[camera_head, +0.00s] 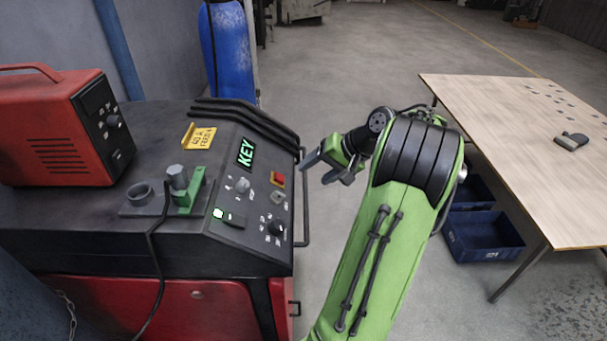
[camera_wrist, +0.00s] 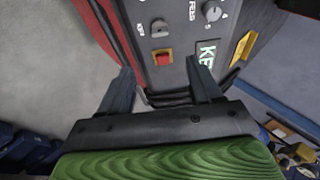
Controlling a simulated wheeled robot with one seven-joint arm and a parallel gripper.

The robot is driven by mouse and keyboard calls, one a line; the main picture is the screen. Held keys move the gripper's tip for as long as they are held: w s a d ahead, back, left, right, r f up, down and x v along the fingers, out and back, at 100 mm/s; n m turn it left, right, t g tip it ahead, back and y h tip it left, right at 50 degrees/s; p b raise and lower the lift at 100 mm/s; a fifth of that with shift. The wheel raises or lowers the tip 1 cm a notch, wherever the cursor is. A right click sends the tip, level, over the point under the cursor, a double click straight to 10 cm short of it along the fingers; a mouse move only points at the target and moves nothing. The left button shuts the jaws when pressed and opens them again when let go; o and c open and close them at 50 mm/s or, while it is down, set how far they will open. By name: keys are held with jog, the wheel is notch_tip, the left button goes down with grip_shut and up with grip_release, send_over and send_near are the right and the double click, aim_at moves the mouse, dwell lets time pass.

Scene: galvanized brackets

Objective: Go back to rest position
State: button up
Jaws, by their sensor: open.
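My gripper (camera_head: 326,167) is at the end of my green arm, in the gap between the dark machine and the wooden table in the head view. Its fingers point left toward the machine's right side. In the wrist view my gripper (camera_wrist: 160,88) has its two dark fingers spread apart with nothing between them. Beyond the fingers the machine's control panel (camera_wrist: 172,35) shows, with a red button on a yellow plate (camera_wrist: 163,58). I cannot tell the exact gap between the fingertips and the panel.
The machine (camera_head: 90,222) has a handle rail on its right side, close to my gripper. A red box (camera_head: 60,130) stands on it. The wooden table (camera_head: 510,130) is at right, with blue bins (camera_head: 482,235) below. A blue cylinder (camera_head: 230,55) stands behind the machine. Open floor lies beyond.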

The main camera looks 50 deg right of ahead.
jog(key=shift+s+r, duration=0.25)
dwell(0.4)
